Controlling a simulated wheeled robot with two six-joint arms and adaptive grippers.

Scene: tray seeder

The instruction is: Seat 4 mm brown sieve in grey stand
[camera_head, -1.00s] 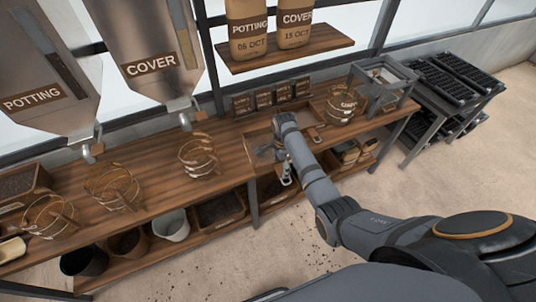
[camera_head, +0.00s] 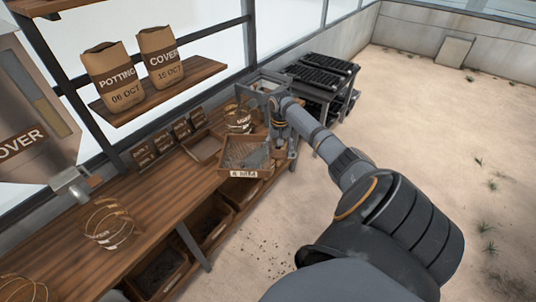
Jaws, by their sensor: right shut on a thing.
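The brown sieve (camera_head: 224,160), a square wooden frame with grey mesh and a pale label on its front side, is held over the bench's front edge. Its label is too small to read surely. My right gripper (camera_head: 276,148) is shut on the sieve at its right side; the fingertips are partly hidden. The grey stand (camera_head: 255,82), an open-topped metal frame, is at the bench's far end, behind the sieve and partly hidden by my right arm. The sieve is apart from the stand. My left gripper is not in view.
A round wire basket (camera_head: 238,120) stands between sieve and stand. A shallow wooden tray (camera_head: 203,150) lies on the bench (camera_head: 165,200), with small labelled boxes (camera_head: 162,144) behind. A rack of black seed trays (camera_head: 320,75) is beyond the stand. Bins fill the lower shelf.

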